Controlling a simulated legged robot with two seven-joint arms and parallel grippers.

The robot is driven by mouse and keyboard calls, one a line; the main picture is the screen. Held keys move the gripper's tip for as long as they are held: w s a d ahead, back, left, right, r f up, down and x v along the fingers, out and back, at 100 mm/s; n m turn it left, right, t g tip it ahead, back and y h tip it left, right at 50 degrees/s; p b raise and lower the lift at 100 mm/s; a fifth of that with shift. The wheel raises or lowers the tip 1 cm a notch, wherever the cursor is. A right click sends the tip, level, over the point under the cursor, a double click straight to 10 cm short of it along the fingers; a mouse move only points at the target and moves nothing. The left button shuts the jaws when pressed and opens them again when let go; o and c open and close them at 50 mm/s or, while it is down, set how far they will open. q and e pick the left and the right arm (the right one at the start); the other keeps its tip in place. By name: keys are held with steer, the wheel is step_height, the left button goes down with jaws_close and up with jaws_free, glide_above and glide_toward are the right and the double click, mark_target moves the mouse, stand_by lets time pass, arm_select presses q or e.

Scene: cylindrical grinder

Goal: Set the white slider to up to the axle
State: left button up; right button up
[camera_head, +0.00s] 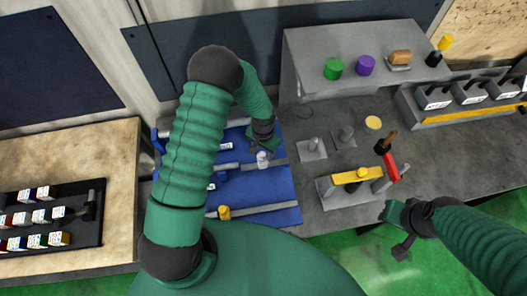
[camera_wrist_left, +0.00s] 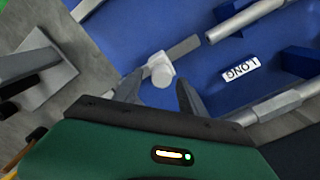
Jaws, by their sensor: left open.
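The white slider (camera_head: 262,160) sits on a flat grey rail on the blue board (camera_head: 284,195). In the left wrist view the white slider (camera_wrist_left: 161,72) is a small block with a round knob, just beyond my fingertips. My left gripper (camera_head: 263,148) is right above it; in the wrist view the gripper (camera_wrist_left: 163,88) is open, with its two fingers on either side below the knob. Contact cannot be told. A grey rod (camera_wrist_left: 245,20), perhaps the axle, lies beyond the slider, in line with the rail. My right gripper (camera_head: 398,226) is by the bench's front edge, away from the slider.
A yellow slider (camera_head: 224,212) is on the lower rail of the board. A "LONG" label (camera_wrist_left: 240,69) lies near the rods. Right of the board stand small grey posts (camera_head: 312,147) and a red-handled fixture (camera_head: 390,166). A grey shelf (camera_head: 310,62) is behind.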

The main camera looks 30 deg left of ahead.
arm_select(q)
steer(key=shift+s+f, duration=0.15)
steer(key=shift+f, duration=0.4)
steer(key=shift+s+a+f, duration=0.15)
steer(key=shift+s+f, duration=0.15)
steer(key=shift+f, duration=0.05)
steer(key=shift+w+f, duration=0.1)
steer(key=shift+w, duration=0.1)
steer(key=c, duration=0.4)
jaws_close()
steer(key=shift+w, duration=0.1)
